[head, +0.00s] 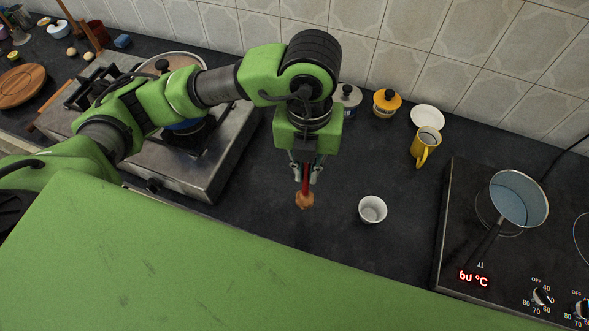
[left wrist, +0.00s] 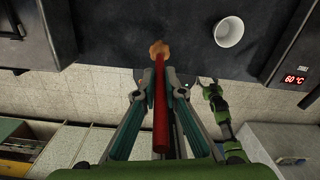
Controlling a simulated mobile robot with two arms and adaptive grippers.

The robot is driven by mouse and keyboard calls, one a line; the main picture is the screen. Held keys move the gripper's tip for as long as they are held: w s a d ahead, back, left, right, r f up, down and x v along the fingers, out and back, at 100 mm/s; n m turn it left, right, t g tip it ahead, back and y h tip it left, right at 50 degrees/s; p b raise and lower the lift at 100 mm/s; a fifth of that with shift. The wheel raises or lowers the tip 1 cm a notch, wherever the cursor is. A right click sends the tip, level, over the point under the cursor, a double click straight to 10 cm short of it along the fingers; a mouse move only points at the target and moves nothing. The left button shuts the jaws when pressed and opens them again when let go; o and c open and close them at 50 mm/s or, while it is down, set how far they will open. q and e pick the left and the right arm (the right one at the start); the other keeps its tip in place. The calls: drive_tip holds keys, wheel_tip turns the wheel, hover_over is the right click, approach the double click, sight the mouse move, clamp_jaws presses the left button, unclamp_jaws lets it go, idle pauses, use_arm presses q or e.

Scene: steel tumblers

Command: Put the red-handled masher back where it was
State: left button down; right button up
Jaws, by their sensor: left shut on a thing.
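The red-handled masher (head: 306,178) hangs upright from my left gripper (head: 305,170), with its rough orange-brown head (head: 304,200) pointing down. In the left wrist view, my left gripper (left wrist: 160,85) is shut on the red handle (left wrist: 161,110), and the head (left wrist: 159,49) sticks out beyond the fingertips. The masher is over the dark counter, left of a white cup (head: 372,209); I cannot tell whether its head touches the counter. My right gripper (left wrist: 208,88) shows small in the left wrist view, away from the masher; its fingers are too small to judge.
A gas stove (head: 215,165) with a pan stands left. A hot plate reading 60 °C (head: 455,220) carries a saucepan (head: 518,200) at right. A yellow mug (head: 424,148), a white saucer (head: 428,117) and lidded jars (head: 386,104) stand behind. Dark counter (head: 335,240) around the cup is clear.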

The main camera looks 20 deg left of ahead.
use_arm(q)
wheel_tip(320, 180, down, 8)
drive_tip(key=w+a+p, duration=0.2)
drive_tip(key=shift+w+a+p, duration=0.25)
drive_tip(key=shift+a+p, duration=0.1)
drive_tip(key=shift+a, duration=0.05)
drive_tip(key=c, duration=2.5)
unclamp_jaws()
drive_tip(key=shift+f, duration=0.15)
drive_tip(key=o, duration=0.4)
use_arm(e)
drive_tip(key=r, duration=0.3)
drive_tip(key=shift+a, duration=0.35)
use_arm(q)
wheel_tip(320, 180, up, 12)
drive_tip(key=b, duration=0.3)
drive_tip(key=shift+r, duration=0.2)
use_arm(e)
drive_tip(key=f, duration=0.3)
drive_tip(key=shift+a+f, duration=0.15)
drive_tip(key=shift+a, duration=0.15)
